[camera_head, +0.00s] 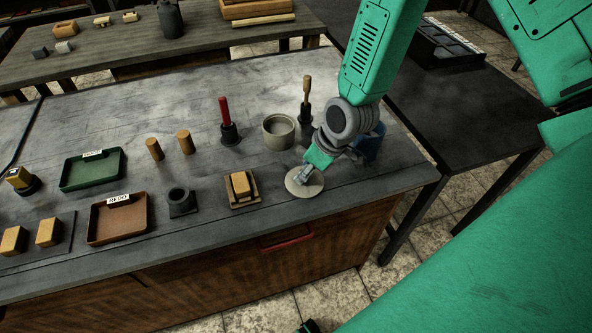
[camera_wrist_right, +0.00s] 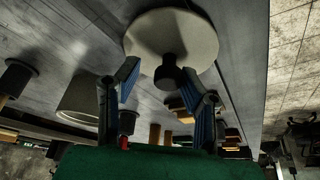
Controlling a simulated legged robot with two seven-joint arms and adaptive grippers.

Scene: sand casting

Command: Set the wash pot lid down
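The wash pot lid (camera_head: 304,189) is a pale round disc, lying flat on the workbench near its front right edge. In the wrist view the lid (camera_wrist_right: 150,35) shows with its dark knob (camera_wrist_right: 169,74) toward me. My right gripper (camera_head: 310,172) is just over the lid. The wash pot (camera_head: 278,131) is a pale grey round pot, uncovered, behind and left of the lid. My left gripper cannot be made out.
A blue container (camera_head: 374,141) stands behind my right wrist. A wooden-handled tool (camera_head: 306,99) and a red-handled tool (camera_head: 225,115) stand upright near the pot. A wooden block on a small tray (camera_head: 257,197) lies left of the lid. Green (camera_head: 66,183) and brown (camera_head: 94,236) trays are farther left.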

